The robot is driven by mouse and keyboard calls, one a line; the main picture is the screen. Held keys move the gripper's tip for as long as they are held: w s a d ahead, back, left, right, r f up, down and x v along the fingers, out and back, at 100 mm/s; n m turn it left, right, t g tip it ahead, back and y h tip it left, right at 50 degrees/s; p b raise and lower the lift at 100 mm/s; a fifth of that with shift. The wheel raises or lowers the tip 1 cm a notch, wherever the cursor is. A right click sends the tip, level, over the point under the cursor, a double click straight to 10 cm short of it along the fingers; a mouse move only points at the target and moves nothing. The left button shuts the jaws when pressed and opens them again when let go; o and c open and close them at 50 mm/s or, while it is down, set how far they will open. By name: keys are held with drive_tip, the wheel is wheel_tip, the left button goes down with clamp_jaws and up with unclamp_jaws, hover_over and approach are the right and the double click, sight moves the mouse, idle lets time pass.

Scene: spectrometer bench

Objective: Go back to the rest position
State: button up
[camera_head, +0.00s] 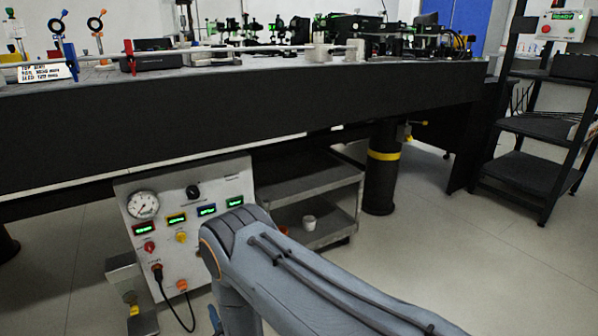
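My arm comes in from the lower right, and its bent joint sits in front of the control panel (190,228). My gripper is not in the picture; the part of the arm beyond the joint drops below the lower edge. The panel is pale, with a round gauge, lit green displays, coloured knobs and a black cable plugged in at the lower left. My arm hides part of the panel's right side.
The thick black optical bench (250,105) spans the upper view, with optics on top. Below it are a grey cart (340,200) holding a white cup (309,222), and a black leg (381,180) with a yellow band. A black shelf rack (540,130) stands right. The floor (440,240) at right is clear.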

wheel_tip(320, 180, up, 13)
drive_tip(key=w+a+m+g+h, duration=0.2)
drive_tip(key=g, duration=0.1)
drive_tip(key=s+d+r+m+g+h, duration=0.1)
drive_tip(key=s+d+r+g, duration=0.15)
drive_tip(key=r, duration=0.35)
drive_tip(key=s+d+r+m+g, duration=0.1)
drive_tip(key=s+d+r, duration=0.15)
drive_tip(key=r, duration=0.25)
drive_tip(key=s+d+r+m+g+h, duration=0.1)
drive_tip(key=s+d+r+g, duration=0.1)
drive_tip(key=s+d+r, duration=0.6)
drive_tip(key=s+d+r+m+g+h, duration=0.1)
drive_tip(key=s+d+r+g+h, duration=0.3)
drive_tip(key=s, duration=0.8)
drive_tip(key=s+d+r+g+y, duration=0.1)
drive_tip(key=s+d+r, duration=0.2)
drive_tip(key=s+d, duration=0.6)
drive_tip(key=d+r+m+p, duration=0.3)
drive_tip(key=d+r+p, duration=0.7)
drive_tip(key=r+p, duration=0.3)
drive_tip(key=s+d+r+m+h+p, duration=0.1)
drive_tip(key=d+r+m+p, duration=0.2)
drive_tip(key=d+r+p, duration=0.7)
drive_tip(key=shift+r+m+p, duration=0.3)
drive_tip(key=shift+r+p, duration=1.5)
drive_tip(key=shift+p, duration=3.25)
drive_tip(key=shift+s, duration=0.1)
